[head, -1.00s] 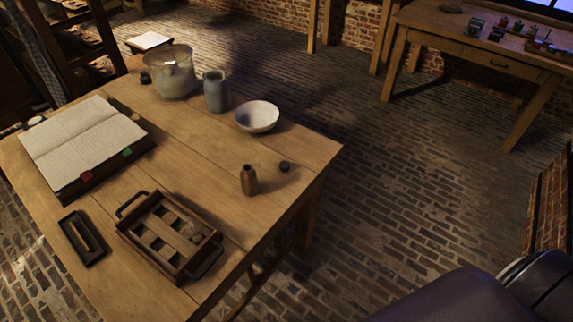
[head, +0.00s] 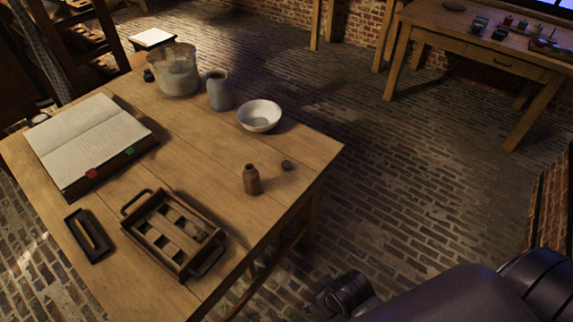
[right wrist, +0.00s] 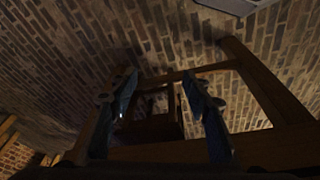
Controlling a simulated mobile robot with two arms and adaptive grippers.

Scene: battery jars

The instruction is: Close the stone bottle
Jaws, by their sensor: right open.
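A small brown bottle (head: 251,181) with a narrow neck stands upright near the right edge of the wooden table in the head view. No stopper shows in its mouth. A small dark stopper-like piece (head: 288,166) lies on the table just to its right, apart from it. My right gripper (right wrist: 158,85) shows in the right wrist view with its two fingers spread and nothing between them. It is away from the bottle, facing brick floor and wooden framing. My left gripper is in neither view.
The table (head: 215,150) also holds an open book (head: 85,135), a wooden rack (head: 175,232), a small tray (head: 88,236), a large pot (head: 176,72), a grey jar (head: 220,92) and a white bowl (head: 260,116).

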